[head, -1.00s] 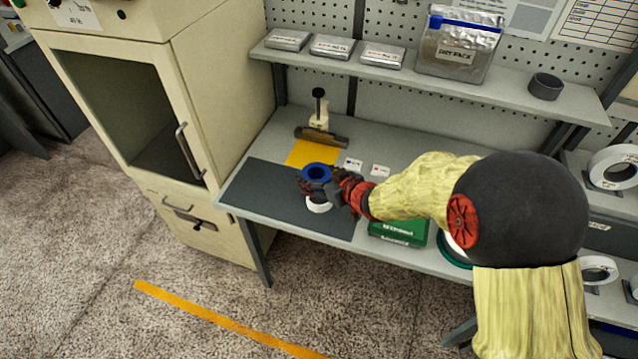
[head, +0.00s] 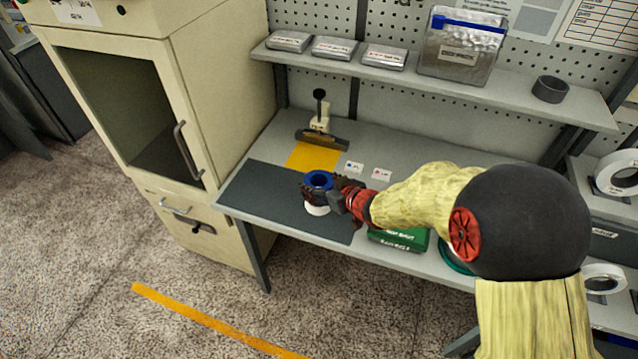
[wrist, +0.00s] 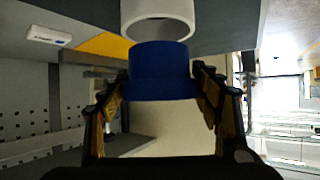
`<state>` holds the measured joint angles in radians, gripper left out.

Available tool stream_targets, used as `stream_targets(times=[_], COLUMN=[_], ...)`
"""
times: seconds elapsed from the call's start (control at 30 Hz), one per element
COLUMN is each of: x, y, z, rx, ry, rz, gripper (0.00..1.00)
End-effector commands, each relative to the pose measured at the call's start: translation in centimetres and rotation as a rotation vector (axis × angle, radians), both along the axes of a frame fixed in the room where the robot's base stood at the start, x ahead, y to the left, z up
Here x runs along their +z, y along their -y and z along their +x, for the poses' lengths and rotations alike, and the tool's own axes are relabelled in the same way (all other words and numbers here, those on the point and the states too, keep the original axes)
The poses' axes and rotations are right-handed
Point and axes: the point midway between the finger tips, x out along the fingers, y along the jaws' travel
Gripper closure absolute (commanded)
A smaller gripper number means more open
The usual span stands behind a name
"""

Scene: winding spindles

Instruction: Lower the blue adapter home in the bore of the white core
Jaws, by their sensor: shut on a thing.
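The blue adapter (head: 319,179) is a short ring with a flange, held between the jaws of my gripper (head: 323,191). In the wrist view the adapter (wrist: 160,72) sits between both fingers of my gripper (wrist: 161,92). The white core (head: 316,210) stands on the dark mat, directly below the adapter and partly hidden by my gripper. In the wrist view the core's round open end (wrist: 158,22) faces the adapter. The adapter's narrower end is at the edge of the bore and overlaps it in the picture; I cannot tell how far it is inside.
The dark mat (head: 262,198) lies on the grey bench. A yellow patch (head: 312,157) and a clamp-like fixture (head: 320,136) are behind. Two small labels (head: 381,174) and a green box (head: 400,239) are to the right. A cream cabinet (head: 222,90) stands left.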

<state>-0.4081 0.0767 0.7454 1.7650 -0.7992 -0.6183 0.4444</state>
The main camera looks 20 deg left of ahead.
Motion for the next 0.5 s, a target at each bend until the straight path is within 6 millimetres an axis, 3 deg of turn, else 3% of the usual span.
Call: stream_targets(times=[0.5], x=[-2.5], y=[0.0], z=[0.0], rx=[0.0], ry=[0.001], rz=[0.001], gripper=[0.62])
